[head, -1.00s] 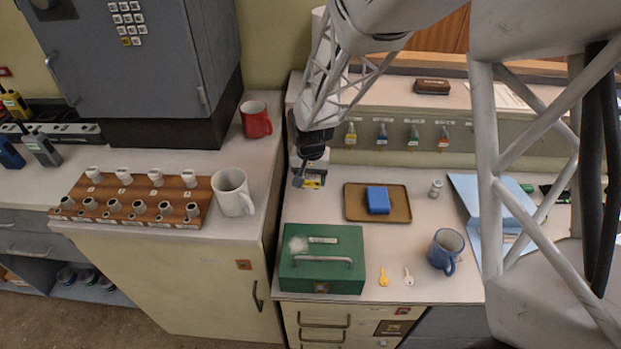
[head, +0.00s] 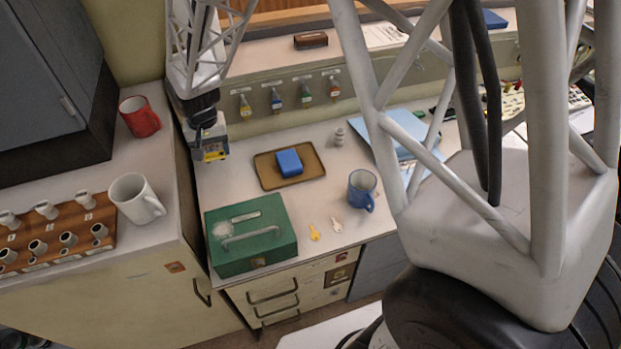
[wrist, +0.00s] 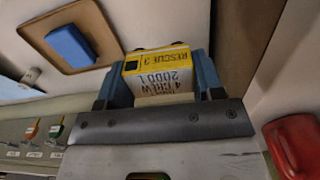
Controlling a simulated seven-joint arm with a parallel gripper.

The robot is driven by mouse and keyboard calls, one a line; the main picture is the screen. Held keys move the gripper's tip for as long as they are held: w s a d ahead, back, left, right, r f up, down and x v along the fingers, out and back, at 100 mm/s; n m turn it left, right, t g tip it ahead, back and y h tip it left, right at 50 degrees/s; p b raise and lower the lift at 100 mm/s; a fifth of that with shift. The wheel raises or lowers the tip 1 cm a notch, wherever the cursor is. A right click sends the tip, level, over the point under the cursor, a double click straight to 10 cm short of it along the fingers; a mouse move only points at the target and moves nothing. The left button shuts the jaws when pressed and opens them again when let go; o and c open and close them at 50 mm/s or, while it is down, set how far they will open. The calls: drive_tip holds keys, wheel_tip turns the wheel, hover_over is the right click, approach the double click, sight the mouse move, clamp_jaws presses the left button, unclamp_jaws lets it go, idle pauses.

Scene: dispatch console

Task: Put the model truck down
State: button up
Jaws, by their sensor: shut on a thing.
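My gripper (head: 208,140) is shut on the model truck (head: 216,152), above the back left part of the right-hand counter (head: 229,178). In the wrist view the truck (wrist: 157,72) is a yellow and white block with black lettering, "RESCUE 3" on its yellow band. It sits between the two blue-grey fingers of my gripper (wrist: 160,80). The rest of its shape is hidden by the gripper. I cannot tell whether its underside touches the counter.
A brown tray (head: 262,172) with a blue block (head: 289,162) lies right of the gripper. A green box (head: 250,236) stands in front. The left counter holds a red mug (head: 139,117) across a narrow gap. Small coloured tags hang along the back panel.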

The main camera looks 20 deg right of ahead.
drive_tip(key=s+d, duration=1.1)
drive_tip(key=s, duration=0.3)
drive_tip(key=s+d, duration=1.1)
drive_tip(key=s, duration=0.3)
drive_tip(key=shift+n, duration=0.3)
drive_tip(key=shift+w+a+f, duration=0.1)
drive_tip(key=shift+f, duration=2.2)
drive_tip(key=shift+a+f, duration=0.1)
drive_tip(key=shift+f, duration=2.15)
drive_tip(key=shift+w, duration=0.1)
hover_over(309, 202)
drive_tip(key=shift+w+f, duration=0.1)
drive_tip(key=shift+f, duration=0.6)
drive_tip(key=shift+f, duration=0.1)
drive_tip(key=shift+f, duration=1.7)
drive_tip(key=shift+f, duration=0.15)
